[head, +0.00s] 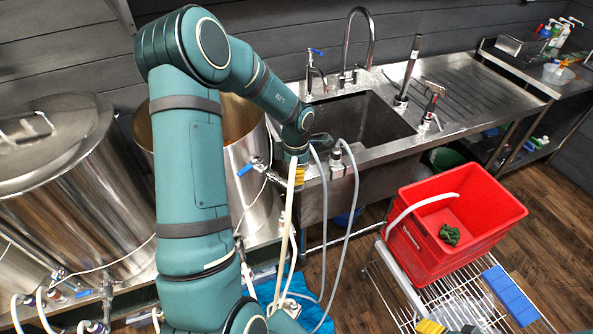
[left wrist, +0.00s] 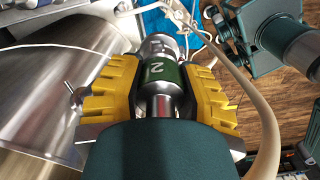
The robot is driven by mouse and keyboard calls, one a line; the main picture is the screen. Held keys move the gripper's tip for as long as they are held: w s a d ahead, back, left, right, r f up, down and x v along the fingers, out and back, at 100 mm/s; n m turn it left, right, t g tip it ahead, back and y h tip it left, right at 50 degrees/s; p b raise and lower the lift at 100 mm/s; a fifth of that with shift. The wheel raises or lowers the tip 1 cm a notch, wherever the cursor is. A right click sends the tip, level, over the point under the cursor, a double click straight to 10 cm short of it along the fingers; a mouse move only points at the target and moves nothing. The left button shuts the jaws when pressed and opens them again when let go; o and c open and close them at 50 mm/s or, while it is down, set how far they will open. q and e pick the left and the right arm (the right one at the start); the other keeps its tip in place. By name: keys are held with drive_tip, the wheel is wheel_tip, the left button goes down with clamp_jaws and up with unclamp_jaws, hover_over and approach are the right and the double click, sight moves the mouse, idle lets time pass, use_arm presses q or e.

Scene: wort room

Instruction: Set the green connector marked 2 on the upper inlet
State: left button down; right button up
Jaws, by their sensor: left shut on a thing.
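The connector (left wrist: 159,72), a steel fitting with a green band marked 2, lies between the yellow fingers of my left gripper (left wrist: 157,88) in the left wrist view. The left gripper is shut on it. In the head view the same gripper (head: 297,174) hangs beside the steel kettle, next to a blue-handled valve (head: 250,167); the connector is too hidden there to make out. I cannot tell which fitting is the upper inlet, nor whether the connector touches one. A yellow finger of my right gripper (head: 430,326) shows at the bottom edge; its opening cannot be judged.
Pale hoses (head: 287,235) hang below the left gripper, and grey hoses (head: 350,205) loop in front of the sink (head: 362,122). A red crate (head: 480,250) holding a dark green item stands on a wire rack (head: 390,290). A lidded steel kettle (head: 75,205) is at left.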

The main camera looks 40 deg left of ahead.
use_arm(q)
drive_tip(key=shift+f, duration=0.55)
drive_tip(key=c, duration=0.6)
unclamp_jaws()
wheel_tip(320, 180, up, 12)
drive_tip(key=shift+r, duration=0.1)
